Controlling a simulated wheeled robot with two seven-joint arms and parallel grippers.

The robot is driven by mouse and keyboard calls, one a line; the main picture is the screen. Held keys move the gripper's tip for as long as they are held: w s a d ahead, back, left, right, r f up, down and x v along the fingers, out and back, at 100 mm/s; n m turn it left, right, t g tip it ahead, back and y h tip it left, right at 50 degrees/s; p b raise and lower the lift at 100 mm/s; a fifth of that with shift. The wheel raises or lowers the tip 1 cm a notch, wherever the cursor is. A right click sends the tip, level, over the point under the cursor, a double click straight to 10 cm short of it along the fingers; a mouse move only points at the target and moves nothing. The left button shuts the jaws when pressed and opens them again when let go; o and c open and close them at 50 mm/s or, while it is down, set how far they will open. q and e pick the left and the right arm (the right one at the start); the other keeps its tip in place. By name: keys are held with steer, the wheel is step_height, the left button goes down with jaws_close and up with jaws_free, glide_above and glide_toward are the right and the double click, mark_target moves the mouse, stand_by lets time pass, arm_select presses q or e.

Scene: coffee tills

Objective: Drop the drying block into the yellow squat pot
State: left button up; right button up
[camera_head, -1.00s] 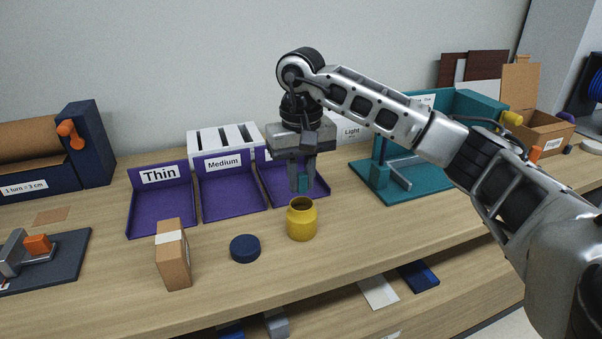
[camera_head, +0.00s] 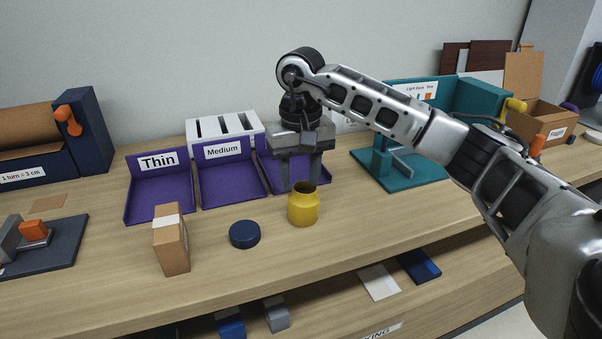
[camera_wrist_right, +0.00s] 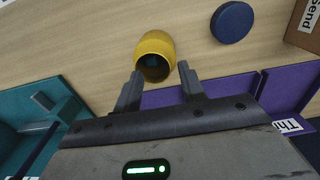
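The yellow squat pot (camera_head: 303,210) stands upright and open-topped on the wooden bench. It also shows in the right wrist view (camera_wrist_right: 156,43), with its dark mouth facing the camera. The drying block (camera_wrist_right: 153,71) shows as a dim teal patch inside the pot's mouth in that view; in the head view it is hidden. My right gripper (camera_head: 299,185) is open and empty, its fingertips just above and behind the pot's rim. In the wrist view the two spread fingers (camera_wrist_right: 160,70) lie either side of the mouth. My left gripper is not in view.
A dark blue round lid (camera_head: 244,234) lies left of the pot. A cardboard box (camera_head: 171,243) stands further left. Purple trays (camera_head: 235,190) lie behind, and a teal fixture (camera_head: 405,175) stands to the right. The bench in front of the pot is clear.

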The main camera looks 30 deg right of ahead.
steer(key=shift+s+d+f, duration=0.15)
steer(key=shift+s+f, duration=0.05)
steer(key=shift+f, duration=0.2)
arm_select(q)
steer(key=p, duration=0.3)
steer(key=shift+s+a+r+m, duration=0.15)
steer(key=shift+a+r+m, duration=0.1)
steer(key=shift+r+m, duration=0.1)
arm_select(e)
step_height(320, 180, up, 17)
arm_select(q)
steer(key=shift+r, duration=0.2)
arm_select(e)
steer(key=shift+f, duration=0.15)
